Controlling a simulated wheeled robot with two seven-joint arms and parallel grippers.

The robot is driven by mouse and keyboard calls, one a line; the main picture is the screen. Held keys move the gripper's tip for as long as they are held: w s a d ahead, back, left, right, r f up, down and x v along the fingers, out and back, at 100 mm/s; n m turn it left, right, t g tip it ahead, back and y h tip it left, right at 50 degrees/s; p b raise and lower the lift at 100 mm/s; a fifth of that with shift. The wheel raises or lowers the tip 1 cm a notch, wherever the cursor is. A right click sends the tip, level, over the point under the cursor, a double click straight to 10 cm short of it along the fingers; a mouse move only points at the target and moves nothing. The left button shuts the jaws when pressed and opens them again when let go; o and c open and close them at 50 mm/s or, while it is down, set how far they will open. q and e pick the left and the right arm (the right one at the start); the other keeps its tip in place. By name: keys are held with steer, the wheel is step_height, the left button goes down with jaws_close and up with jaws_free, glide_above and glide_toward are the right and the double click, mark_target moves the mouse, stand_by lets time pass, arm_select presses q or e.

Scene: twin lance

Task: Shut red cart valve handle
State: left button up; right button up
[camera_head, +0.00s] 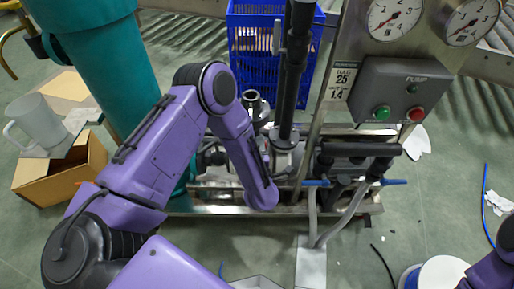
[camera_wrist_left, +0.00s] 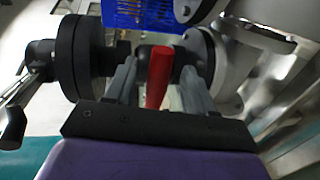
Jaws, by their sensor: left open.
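The red valve handle (camera_wrist_left: 158,77) stands up in the middle of the left wrist view, in front of dark pipe fittings. My left gripper (camera_wrist_left: 160,68) is open, with one grey finger on each side of the handle. A gap shows between each finger and the handle, so I see no grip on it. In the head view my left arm (camera_head: 235,140) reaches over the metal cart (camera_head: 205,207) and hides the red handle and the fingers. Only a purple part of my right arm (camera_head: 492,268) shows at the lower right; its gripper is out of view.
The cart carries black pipes (camera_head: 292,75), a pump button box (camera_head: 400,90), gauges (camera_head: 395,15) and blue handles (camera_head: 318,183). A blue crate (camera_head: 262,75) stands behind. A white spool (camera_head: 440,274) lies front right.

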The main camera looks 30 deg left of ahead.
arm_select(q)
steer(key=p+v, duration=0.1)
steer(key=v, duration=0.9)
steer(key=shift+a+p, duration=0.15)
steer(key=shift+p, duration=0.15)
steer(key=shift+r, duration=0.1)
steer(key=s+f+m+g+h, duration=0.5)
steer(key=f+m, duration=0.3)
steer(key=m, duration=0.4)
steer(key=s+a+f+m+g, duration=0.2)
steer(key=s+a+m+g, duration=0.1)
steer(key=s, duration=0.6)
steer(key=s+a+f+m+g, duration=0.2)
steer(key=s+a+f+m, duration=0.1)
steer(key=s, duration=0.5)
step_height(320, 180, up, 22)
steer(key=p, duration=2.1)
steer(key=shift+s+a+f+n+p, duration=0.2)
steer(key=shift+s+a+n+p, duration=0.1)
steer(key=shift+s+a+p, duration=0.05)
